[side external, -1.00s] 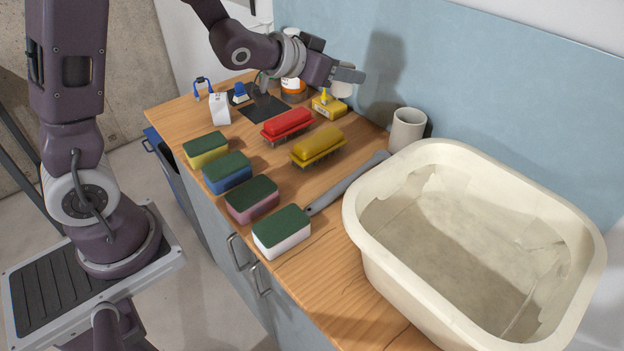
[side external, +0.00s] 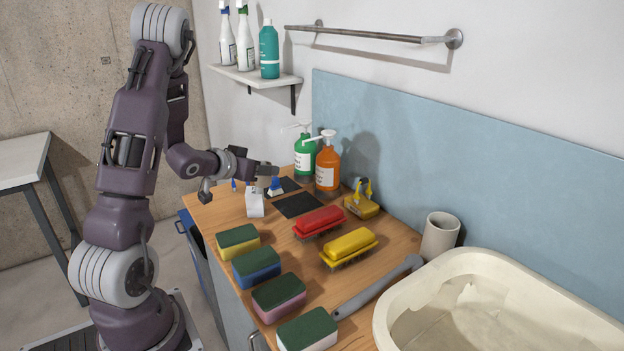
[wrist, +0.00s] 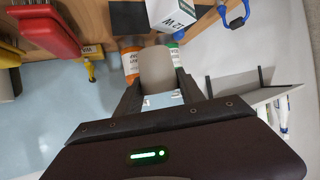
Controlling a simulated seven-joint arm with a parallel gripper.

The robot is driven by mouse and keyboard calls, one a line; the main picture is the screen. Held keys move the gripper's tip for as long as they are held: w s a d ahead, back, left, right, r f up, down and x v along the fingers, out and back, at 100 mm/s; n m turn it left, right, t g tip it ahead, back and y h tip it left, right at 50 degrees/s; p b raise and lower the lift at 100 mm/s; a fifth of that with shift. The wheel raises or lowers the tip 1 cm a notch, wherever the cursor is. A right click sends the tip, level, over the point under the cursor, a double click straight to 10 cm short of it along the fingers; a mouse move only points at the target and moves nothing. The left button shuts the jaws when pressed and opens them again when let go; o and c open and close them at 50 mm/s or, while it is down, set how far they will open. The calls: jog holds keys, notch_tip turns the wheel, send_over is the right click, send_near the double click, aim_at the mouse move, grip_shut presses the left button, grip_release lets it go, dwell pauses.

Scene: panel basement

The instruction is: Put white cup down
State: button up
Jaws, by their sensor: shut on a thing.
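My gripper (side external: 268,171) is above the far left end of the wooden counter (side external: 285,235), over the area of a white box. In the wrist view, my gripper (wrist: 158,90) is shut on a plain whitish cup (wrist: 157,66), held between the two fingers. In the side view the held cup is mostly hidden by the hand, and its contact with anything below cannot be told. Another off-white cup (side external: 440,236) stands upright on the counter by the wall, beside the basin.
The white box (side external: 254,203), a blue-topped item (side external: 276,187), dark mats (side external: 298,205) and green (side external: 305,157) and orange (side external: 327,167) pump bottles are close by. Red (side external: 319,222) and yellow (side external: 348,246) brushes, several sponges (side external: 256,266) and a cream basin (side external: 480,265) lie nearer.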

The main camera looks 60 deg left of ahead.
jog(key=s+a+f+n+g+y, duration=0.2)
jog(key=s+a+n+y, duration=0.1)
jog(key=s+a, duration=0.55)
jog(key=shift+w+a+f, duration=0.1)
jog(key=shift+a+f, duration=0.05)
jog(key=shift+f, duration=1.05)
jog(key=shift+w+a+f, duration=0.15)
jog(key=shift+a+f, duration=0.05)
jog(key=shift+f, duration=0.95)
jog(key=shift+w+a+f, duration=0.1)
jog(key=shift+a+f, duration=0.05)
jog(key=shift+f, duration=1.05)
jog(key=shift+f, duration=0.6)
jog(key=o, duration=1.4)
